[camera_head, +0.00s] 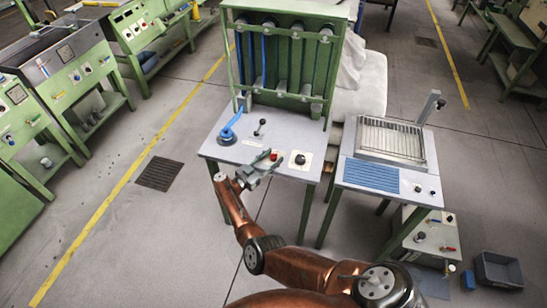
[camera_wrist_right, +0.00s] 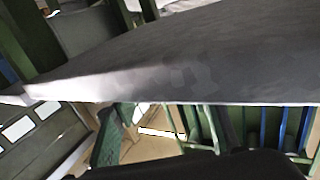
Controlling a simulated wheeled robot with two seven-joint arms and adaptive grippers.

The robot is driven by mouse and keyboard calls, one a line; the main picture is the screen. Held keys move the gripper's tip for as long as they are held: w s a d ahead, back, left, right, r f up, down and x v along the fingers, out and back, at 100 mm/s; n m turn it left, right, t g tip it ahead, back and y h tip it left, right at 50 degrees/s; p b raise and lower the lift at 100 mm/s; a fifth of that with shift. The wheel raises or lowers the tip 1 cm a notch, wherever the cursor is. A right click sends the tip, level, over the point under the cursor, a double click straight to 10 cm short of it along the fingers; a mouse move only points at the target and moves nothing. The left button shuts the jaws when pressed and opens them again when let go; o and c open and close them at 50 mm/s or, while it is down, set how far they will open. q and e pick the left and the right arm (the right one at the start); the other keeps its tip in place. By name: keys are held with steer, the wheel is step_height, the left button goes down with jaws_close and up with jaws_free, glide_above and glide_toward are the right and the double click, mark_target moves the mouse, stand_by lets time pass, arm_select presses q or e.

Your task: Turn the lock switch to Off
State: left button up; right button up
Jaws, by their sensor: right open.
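A green panel machine (camera_head: 285,70) has a grey worktop (camera_head: 235,155) carrying its controls. A black round knob (camera_head: 300,159) sits on a pale plate near the worktop's front right. A small red control (camera_head: 273,155) is left of it. I cannot tell which one is the lock switch, nor read any labels. My right gripper (camera_head: 262,166) is open and empty at the front edge of the worktop, just below the red control and left of the black knob. In the right wrist view the grey worktop edge (camera_wrist_right: 170,102) crosses close by; no control shows there. My left gripper is not in view.
A blue lever (camera_head: 229,131) and a black-knobbed stick (camera_head: 260,127) stand farther back on the worktop. A second table with a metal tray (camera_head: 390,140) stands to the right. A dark bin (camera_head: 498,270) is on the floor at lower right. Open floor lies left.

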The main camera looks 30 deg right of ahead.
steer(key=v, duration=1.1)
steer(key=shift+s+a, duration=0.1)
